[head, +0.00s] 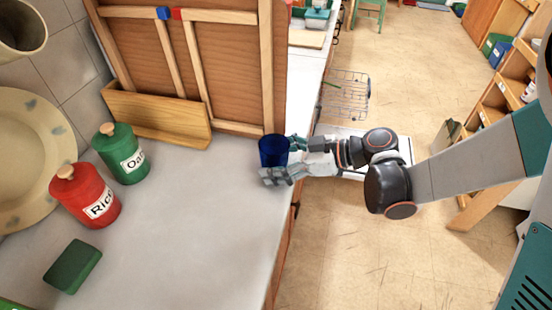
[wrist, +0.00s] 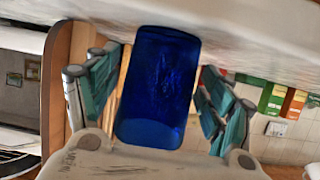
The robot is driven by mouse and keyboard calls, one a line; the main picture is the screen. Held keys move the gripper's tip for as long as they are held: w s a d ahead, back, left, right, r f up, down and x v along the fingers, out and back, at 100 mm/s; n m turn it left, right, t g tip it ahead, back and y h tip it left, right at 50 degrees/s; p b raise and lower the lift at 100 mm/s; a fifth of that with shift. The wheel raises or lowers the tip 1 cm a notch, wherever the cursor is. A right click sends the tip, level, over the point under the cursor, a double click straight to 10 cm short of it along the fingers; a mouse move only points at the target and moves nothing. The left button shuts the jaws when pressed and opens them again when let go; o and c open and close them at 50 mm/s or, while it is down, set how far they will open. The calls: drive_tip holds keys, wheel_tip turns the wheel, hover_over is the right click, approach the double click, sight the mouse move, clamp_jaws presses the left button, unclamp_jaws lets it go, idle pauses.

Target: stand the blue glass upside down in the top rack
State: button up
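The blue glass (head: 273,151) stands upright on the grey counter near its right edge. My gripper (head: 281,160) reaches in from the right, with its fingers on either side of the glass. In the wrist view the blue glass (wrist: 158,88) fills the middle between the teal finger pads of my gripper (wrist: 160,95). Gaps show between the glass and the pads, so the gripper looks open around it. A wire rack (head: 346,95), seemingly the top rack, juts out beyond the counter edge, behind my gripper. It looks mostly empty.
A wooden cabinet (head: 235,70) stands just behind the glass. A green canister (head: 122,160), a red canister (head: 86,200) and a green sponge-like block (head: 73,266) are to the left. A white surface (head: 350,133) lies below the rack. The counter's front middle is clear.

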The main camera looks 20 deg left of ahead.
drive_tip(key=v, duration=1.2)
